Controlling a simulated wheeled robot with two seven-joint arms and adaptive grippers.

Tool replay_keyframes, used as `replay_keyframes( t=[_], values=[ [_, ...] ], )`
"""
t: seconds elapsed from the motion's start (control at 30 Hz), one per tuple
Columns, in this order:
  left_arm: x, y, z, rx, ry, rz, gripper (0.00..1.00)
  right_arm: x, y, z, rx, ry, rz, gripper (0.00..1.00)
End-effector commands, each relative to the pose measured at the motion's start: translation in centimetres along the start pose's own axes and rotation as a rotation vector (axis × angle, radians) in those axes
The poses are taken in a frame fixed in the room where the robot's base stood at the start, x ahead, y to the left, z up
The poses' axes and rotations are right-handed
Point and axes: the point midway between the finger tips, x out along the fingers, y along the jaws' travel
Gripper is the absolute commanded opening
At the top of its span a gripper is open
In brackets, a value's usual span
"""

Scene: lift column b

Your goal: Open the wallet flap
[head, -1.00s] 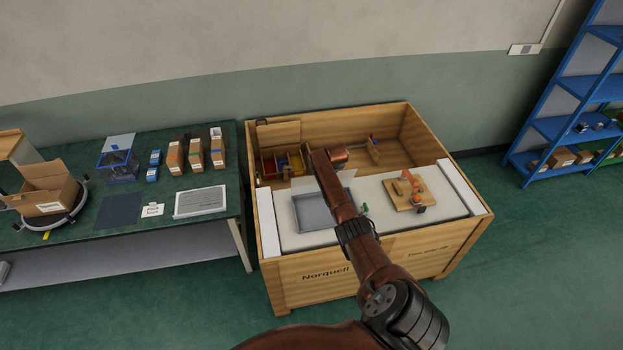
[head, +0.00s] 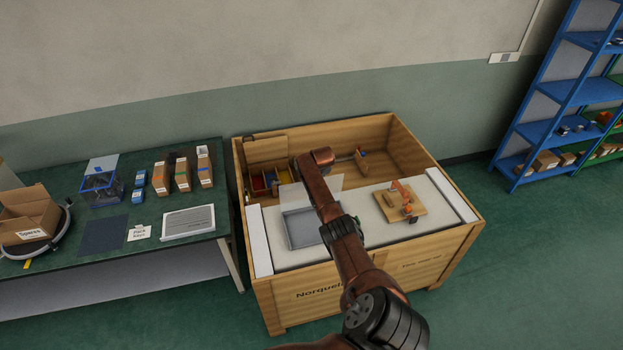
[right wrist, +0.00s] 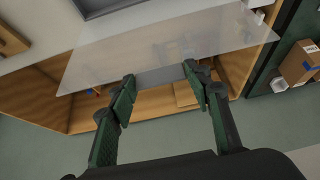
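A translucent sheet, seemingly the wallet flap (head: 329,183), shows behind the arm, at the back edge of a grey tray-like piece (head: 300,229) on the crate's pale top. In the right wrist view the clear sheet (right wrist: 150,50) spans the upper half, with the grey piece's edge (right wrist: 110,10) above it. The fingertips overlap the sheet's near edge in the picture; contact cannot be told. In the head view my arm hides the right gripper. My left gripper is out of view.
The wooden crate (head: 375,267) has walls around its open back, with coloured bins (head: 262,183) inside. A wooden board with an orange piece (head: 402,205) lies right of the grey piece. A green table (head: 185,262) with boxes stands left; a blue shelf (head: 560,130) stands right.

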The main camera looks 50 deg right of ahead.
Motion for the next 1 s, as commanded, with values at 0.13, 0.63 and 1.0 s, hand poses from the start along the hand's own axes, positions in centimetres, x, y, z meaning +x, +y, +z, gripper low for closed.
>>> replay_keyframes(
  t=[0.13,0.63,1.0],
  values=[
    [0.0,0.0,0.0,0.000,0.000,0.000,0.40,0.0,-0.1,0.1,-0.001,-0.003,0.000,0.57],
    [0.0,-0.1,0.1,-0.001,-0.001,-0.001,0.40,-0.5,-0.2,0.2,-0.005,-0.005,0.000,0.61],
    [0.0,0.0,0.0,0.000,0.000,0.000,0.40,-5.6,-0.2,0.1,-0.005,-0.003,0.000,0.61]
  ],
)
